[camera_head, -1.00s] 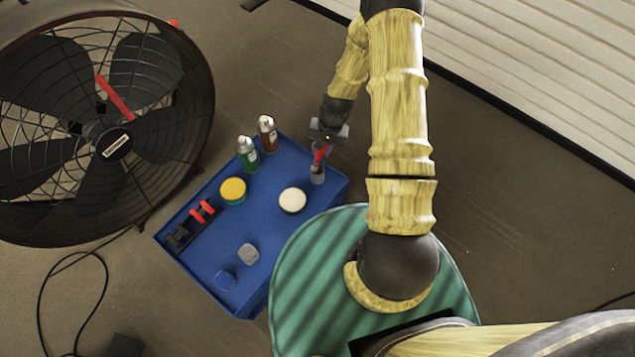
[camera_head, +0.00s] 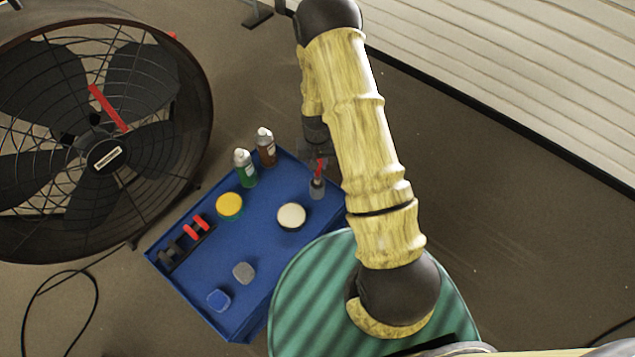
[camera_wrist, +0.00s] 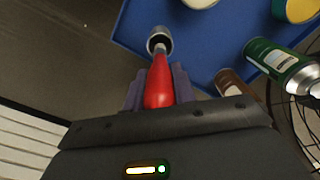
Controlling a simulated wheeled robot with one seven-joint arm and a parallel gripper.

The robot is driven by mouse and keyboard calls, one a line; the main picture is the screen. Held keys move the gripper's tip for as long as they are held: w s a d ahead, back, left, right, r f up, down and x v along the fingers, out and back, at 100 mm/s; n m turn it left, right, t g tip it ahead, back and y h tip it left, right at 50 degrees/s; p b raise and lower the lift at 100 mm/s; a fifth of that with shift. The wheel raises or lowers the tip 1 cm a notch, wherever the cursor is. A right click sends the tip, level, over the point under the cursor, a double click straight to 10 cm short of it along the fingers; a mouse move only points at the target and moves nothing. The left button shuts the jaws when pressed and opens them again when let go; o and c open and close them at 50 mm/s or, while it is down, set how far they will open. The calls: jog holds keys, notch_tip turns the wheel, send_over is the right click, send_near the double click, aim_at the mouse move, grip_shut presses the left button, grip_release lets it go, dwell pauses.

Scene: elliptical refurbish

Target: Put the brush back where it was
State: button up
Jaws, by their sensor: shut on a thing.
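The brush has a red handle; it shows in the wrist view (camera_wrist: 158,88) and as a small red piece in the head view (camera_head: 320,167). My gripper (camera_wrist: 159,80) is shut on this handle, one finger on each side. In the head view my gripper (camera_head: 318,157) is partly hidden by my arm. A small grey cup (camera_head: 317,190) stands on the blue tabletop (camera_head: 263,230) near its right corner. In the wrist view the brush's lower end reaches the mouth of the cup (camera_wrist: 160,36). How deep it sits inside is hidden.
A green spray can (camera_head: 245,170) and a brown one (camera_head: 265,150) stand left of the cup. A yellow-topped tin (camera_head: 229,205) and a cream-topped tin (camera_head: 291,216) are nearby. A large fan (camera_head: 100,140) stands at left. A green round surface (camera_head: 310,290) lies under my arm.

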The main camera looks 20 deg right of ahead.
aim_at(317, 176)
notch_tip(317, 176, down, 4)
jog(key=shift+w, duration=0.1)
jog(key=shift+d, duration=0.1)
jog(key=shift+f, duration=0.1)
notch_tip(317, 176, down, 4)
jog(key=shift+r+b, duration=0.25)
jog(key=shift+b, duration=0.35)
jog(key=o, duration=1)
